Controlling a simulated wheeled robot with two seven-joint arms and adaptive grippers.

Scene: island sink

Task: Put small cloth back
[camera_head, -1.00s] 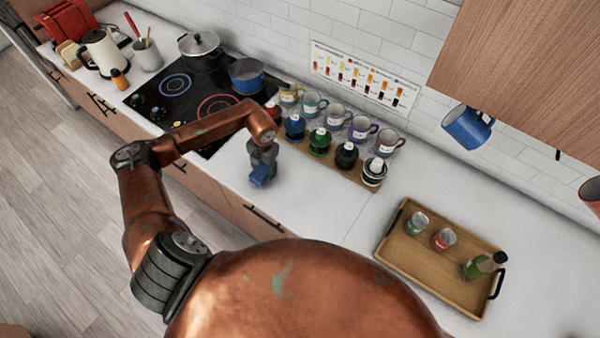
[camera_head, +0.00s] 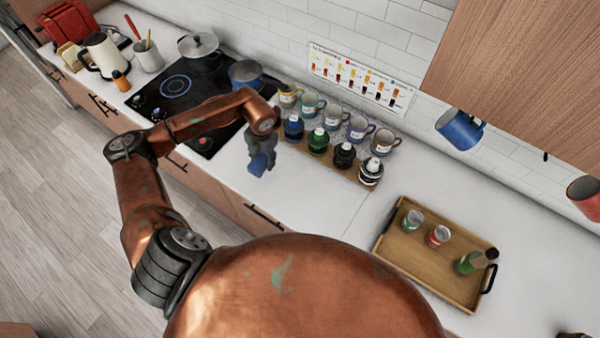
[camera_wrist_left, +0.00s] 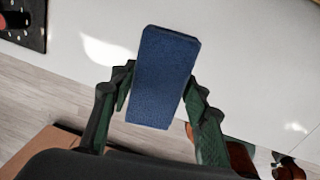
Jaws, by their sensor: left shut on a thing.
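The small cloth is a blue, folded, block-like piece (camera_wrist_left: 162,78) in the left wrist view. My left gripper (camera_head: 260,156) is shut on it, with a dark green finger on each side of the cloth. My right gripper is not seen.
A black stove (camera_head: 178,92) with a blue pot (camera_head: 246,74) is to the left. Several bottles and mugs stand on a wooden board (camera_head: 318,160) just right of the gripper. A wooden tray (camera_head: 425,262) holds two small jars and a bottle. The counter between board and tray is bare.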

